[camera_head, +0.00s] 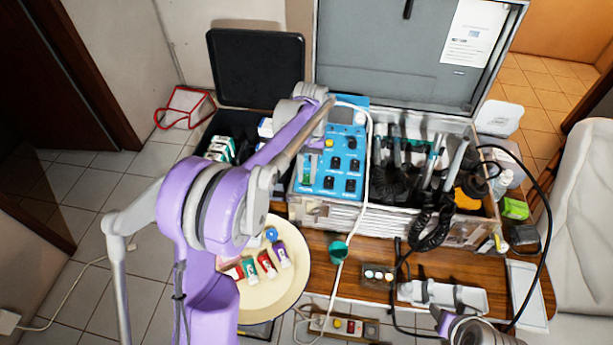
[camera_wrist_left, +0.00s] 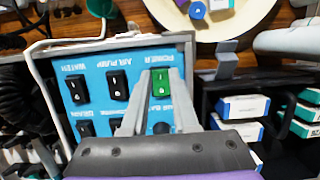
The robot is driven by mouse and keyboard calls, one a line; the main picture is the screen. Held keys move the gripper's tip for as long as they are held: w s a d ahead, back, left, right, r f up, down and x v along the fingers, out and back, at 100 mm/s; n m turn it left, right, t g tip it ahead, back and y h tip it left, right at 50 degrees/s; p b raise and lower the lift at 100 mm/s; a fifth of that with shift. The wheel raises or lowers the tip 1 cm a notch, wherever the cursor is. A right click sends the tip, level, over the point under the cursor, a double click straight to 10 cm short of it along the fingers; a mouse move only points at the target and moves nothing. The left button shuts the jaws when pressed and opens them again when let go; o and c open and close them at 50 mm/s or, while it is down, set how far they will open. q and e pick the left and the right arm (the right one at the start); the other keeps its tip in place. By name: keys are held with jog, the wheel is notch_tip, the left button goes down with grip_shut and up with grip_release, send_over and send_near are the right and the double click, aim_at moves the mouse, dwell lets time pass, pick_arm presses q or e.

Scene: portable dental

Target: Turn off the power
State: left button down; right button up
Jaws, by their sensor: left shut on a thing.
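The blue control panel (camera_head: 315,185) is in the open case, with several black rocker switches on it. The green power switch (camera_wrist_left: 161,84) sits under the "POWER" label, which reads upside down in the left wrist view. My left gripper (camera_wrist_left: 161,100) is at this switch, with one grey finger on each side of it, shut on it. Whether the switch is on or off cannot be told.
Hoses and black handpieces (camera_head: 425,160) fill the case's right side. A white tube runs around the panel. A round cream tray (camera_head: 258,300) with small bottles stands in front. Small boxes (camera_wrist_left: 243,106) lie in a dark compartment beside the panel.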

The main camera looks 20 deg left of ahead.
aim_at(308, 174)
dwell(0.3)
pick_arm(q)
jog(key=c, duration=1)
grip_release()
jog(key=shift+o, duration=0.2)
jog(key=shift+w+r, duration=0.1)
jog(key=v, duration=1)
jog(key=shift+w+r+p, duration=0.2)
jog(key=shift+r+p, duration=0.1)
jog(key=shift+p, duration=0.05)
jog(key=shift+a, duration=0.1)
